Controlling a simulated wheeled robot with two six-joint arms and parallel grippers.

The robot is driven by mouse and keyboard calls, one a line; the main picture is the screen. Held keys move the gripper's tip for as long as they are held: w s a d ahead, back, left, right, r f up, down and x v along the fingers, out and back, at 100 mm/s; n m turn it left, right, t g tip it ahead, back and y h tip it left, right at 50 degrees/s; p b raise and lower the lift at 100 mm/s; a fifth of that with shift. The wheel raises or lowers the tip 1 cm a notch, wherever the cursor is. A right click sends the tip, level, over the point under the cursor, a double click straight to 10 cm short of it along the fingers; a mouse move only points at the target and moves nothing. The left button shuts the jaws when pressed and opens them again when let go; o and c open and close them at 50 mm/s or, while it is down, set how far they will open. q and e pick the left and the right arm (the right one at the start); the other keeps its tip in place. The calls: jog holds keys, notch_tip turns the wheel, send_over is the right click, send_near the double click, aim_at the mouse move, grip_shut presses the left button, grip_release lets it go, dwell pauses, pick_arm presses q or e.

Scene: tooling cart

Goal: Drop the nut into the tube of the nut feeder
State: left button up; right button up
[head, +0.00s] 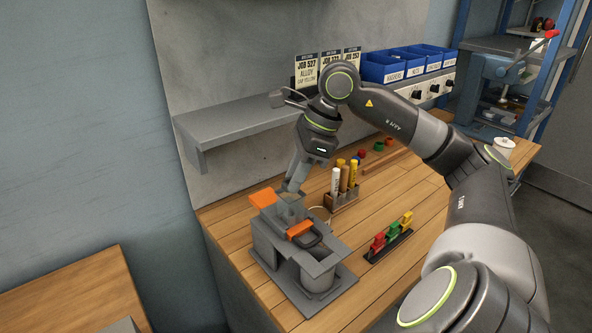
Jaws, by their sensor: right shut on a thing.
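A grey machine with orange parts, which looks like the nut feeder (266,243), stands on the front left of the wooden bench top. It has a clear, see-through part (291,212) near its top and a round grey cup at its front. My right gripper (290,188) points down just over the clear part, its fingers close together. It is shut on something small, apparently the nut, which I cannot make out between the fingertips. I cannot tell whether the fingers touch the feeder. The feeder's tube opening is not clearly visible. My left gripper is out of view.
A rack of markers (343,196) stands right behind the feeder. A black strip with red, green and yellow pieces (390,238) lies to its right. A grey shelf (235,122) juts from the wall behind my arm. Blue bins (385,68) stand at the back.

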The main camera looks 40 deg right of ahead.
jog(key=shift+f+b, duration=0.3)
jog(key=shift+b, duration=0.15)
dwell(0.8)
jog(key=shift+b, duration=0.4)
dwell(0.9)
jog(key=shift+f+b, duration=0.4)
jog(key=shift+b, duration=0.1)
dwell(1.2)
dwell(0.3)
jog(key=o, duration=0.5)
jog(key=o, duration=0.3)
dwell(0.7)
jog(key=o, duration=0.8)
jog(key=shift+c, duration=0.2)
